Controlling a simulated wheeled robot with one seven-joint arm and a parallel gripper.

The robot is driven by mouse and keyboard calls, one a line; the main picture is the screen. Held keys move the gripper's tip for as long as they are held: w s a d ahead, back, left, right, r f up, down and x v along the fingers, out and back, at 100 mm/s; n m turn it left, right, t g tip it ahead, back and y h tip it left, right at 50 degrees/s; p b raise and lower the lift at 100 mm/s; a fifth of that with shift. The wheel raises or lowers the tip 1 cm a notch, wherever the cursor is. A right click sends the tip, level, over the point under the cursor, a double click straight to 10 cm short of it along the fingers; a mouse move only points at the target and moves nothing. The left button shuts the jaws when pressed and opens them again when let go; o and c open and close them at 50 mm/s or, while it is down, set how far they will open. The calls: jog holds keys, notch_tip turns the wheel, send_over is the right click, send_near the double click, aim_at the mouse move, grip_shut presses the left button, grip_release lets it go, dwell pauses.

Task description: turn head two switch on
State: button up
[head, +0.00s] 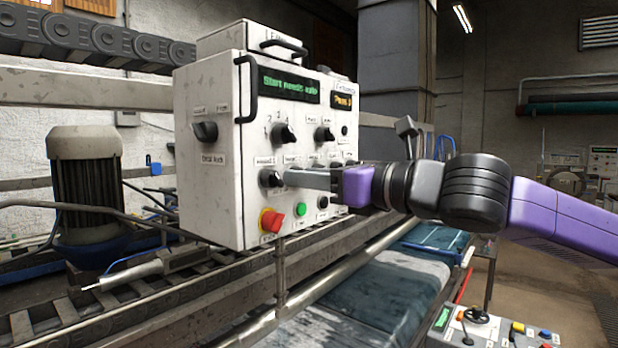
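The white control box (214,90) carries several black rotary switches. One black switch (269,178) sits at the lower left of the front panel, under a small label (265,161). The labels in this row are too small to read surely, so I cannot tell which switch is head two. My gripper (287,178) comes in from the right, its grey fingers level and their tips at the right side of this switch. Contact is not clear. The fingers overlap as one bar, so their opening does not show. They and the purple gripper body hide part of the panel behind.
A red stop knob (271,221) and a green button (301,209) sit just below the fingers. The box display (288,86) shows green text. A black handle (246,90) stands out at the box corner. A rail and a wet rug (375,295) lie below.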

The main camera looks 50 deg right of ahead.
grip_shut()
jog(key=shift+m, duration=0.3)
jog(key=shift+m+b, duration=1.95)
jog(key=shift+m, duration=5.65)
